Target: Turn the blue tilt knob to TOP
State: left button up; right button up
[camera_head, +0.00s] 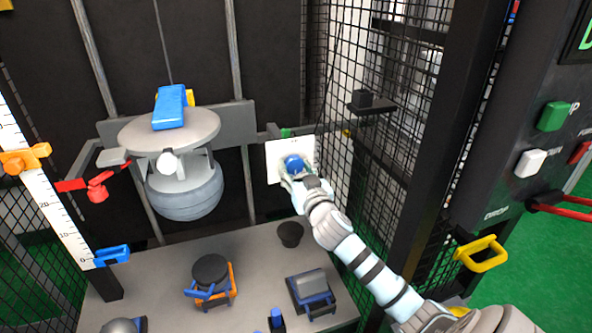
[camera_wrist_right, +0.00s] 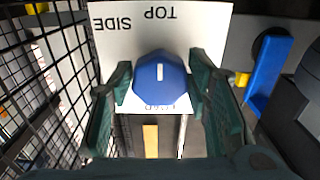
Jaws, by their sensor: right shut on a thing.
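The blue tilt knob (camera_wrist_right: 161,82) sits on a white label plate (camera_wrist_right: 215,30). The plate shows TOP and SIDE, upside down in the right wrist view, and a third word partly hidden below the knob. The knob's white mark lies upright in that view, in line with TOP. My right gripper (camera_wrist_right: 160,88) is shut on the knob, one dark green finger on each side. In the head view the knob (camera_head: 294,163) and plate (camera_head: 275,150) are at centre, with my right gripper (camera_head: 290,174) against the knob. My left gripper is not in view.
A round drop platform (camera_head: 135,133) carrying a blue block (camera_head: 170,106) is left of the plate. Wire mesh (camera_head: 345,190) and a black post (camera_head: 425,150) stand close to my right arm. A grey table (camera_head: 160,275) below holds several objects.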

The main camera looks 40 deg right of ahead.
jog(key=shift+f, duration=0.1)
jog(key=o, duration=1.1)
jog(key=shift+s+a, duration=0.1)
jog(key=shift+s, duration=0.25)
jog(key=v, duration=1.1)
jog(key=shift+s, duration=0.15)
